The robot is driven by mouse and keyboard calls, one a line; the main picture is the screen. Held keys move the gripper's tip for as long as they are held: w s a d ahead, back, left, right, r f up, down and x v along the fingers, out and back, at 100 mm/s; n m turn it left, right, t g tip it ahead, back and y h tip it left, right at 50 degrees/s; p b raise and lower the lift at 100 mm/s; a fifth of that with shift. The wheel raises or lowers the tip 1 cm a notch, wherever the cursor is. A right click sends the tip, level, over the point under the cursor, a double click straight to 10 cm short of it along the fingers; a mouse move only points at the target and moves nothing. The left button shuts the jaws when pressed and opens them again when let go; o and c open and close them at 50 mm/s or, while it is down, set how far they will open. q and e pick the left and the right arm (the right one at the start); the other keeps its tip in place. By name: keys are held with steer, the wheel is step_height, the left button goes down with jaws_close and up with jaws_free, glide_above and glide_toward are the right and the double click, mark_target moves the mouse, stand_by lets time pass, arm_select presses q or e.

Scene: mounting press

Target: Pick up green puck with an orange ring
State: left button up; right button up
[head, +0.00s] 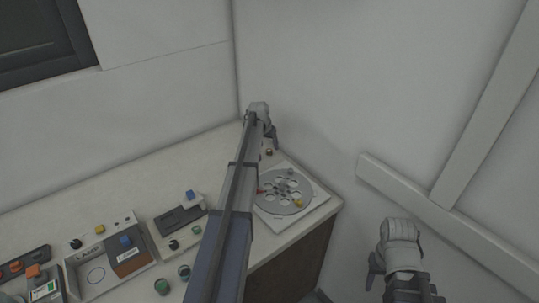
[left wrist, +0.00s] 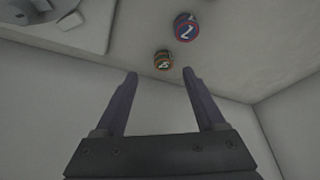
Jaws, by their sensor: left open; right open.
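In the left wrist view, a small puck with an orange-brown ring (left wrist: 163,60) and a white mark lies on the pale bench top; its dark top looks greenish. It sits just beyond my left gripper (left wrist: 160,74), roughly between the fingertips in the picture. The fingers are apart with nothing between them. In the head view my left gripper (head: 267,131) is at the back corner of the bench, above a small dark puck (head: 268,152) whose colours are too small to tell. My right gripper (head: 401,284) is open and empty, at the right, away from the bench.
A blue puck with a red-purple ring (left wrist: 186,27) lies near the orange-ringed one. A round grey plate with holes (head: 283,191) lies right of my left arm. Control boxes (head: 108,262) and green discs (head: 162,287) are at the left front. Walls close off the corner.

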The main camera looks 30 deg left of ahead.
mark_target(269, 150)
arm_select(q)
steer(key=b+x, duration=0.2)
steer(key=x, duration=0.1)
steer(key=b+x, duration=0.2)
steer(key=shift+a, duration=0.3)
steer(key=shift+r, duration=0.1)
jaws_close()
